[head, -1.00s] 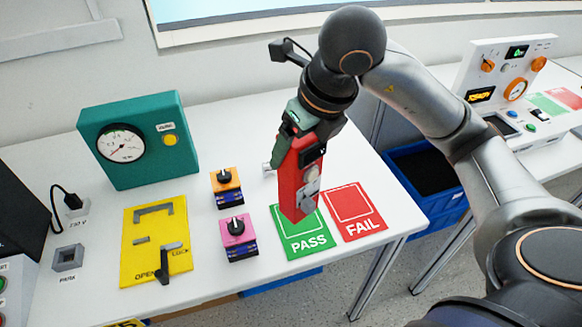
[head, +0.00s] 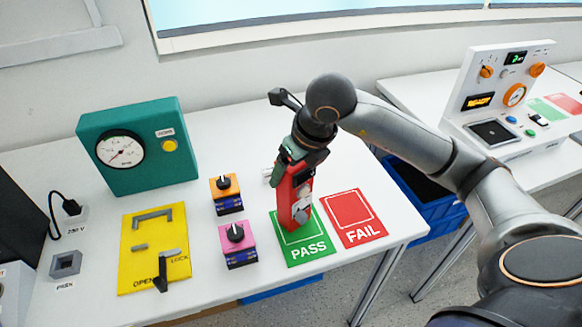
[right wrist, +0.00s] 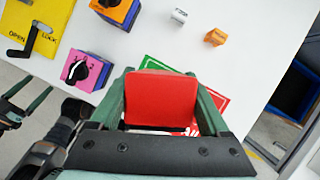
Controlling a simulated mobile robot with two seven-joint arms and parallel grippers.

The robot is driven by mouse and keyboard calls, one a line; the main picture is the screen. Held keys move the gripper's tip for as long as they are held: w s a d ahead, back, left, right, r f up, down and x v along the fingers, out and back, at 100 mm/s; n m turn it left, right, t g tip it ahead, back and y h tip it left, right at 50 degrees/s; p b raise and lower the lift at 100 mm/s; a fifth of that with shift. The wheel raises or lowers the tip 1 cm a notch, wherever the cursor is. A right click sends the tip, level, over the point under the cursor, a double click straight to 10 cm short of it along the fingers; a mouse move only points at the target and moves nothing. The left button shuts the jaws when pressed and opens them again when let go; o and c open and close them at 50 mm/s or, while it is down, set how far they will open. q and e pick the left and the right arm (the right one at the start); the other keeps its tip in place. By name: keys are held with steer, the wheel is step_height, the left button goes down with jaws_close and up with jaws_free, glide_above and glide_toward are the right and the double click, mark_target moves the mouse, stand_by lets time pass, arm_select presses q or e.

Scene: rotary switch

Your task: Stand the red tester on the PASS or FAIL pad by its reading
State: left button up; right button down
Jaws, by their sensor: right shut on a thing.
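The red tester (head: 293,205) is upright in my right gripper (head: 297,163), over the far left part of the green PASS pad (head: 308,246). I cannot tell whether its base touches the pad. A grey knob shows on its front; its reading cannot be made out. The red FAIL pad (head: 362,232) lies bare to the right. In the right wrist view the tester's red top (right wrist: 160,98) sits between the green fingers of my right gripper (right wrist: 162,112). Green and black parts at that view's left edge look like my left gripper (right wrist: 22,105); its opening is unclear.
Left of the pads stand an orange switch block (head: 226,196) and a pink one (head: 238,246). Beyond are a yellow lever plate (head: 135,270) and a teal gauge box (head: 150,175). A small white item (right wrist: 179,16) and an orange one (right wrist: 215,37) lie behind the tester.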

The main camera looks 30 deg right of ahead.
steer(key=shift+f+b, duration=0.2)
steer(key=shift+b, duration=0.1)
jaws_free()
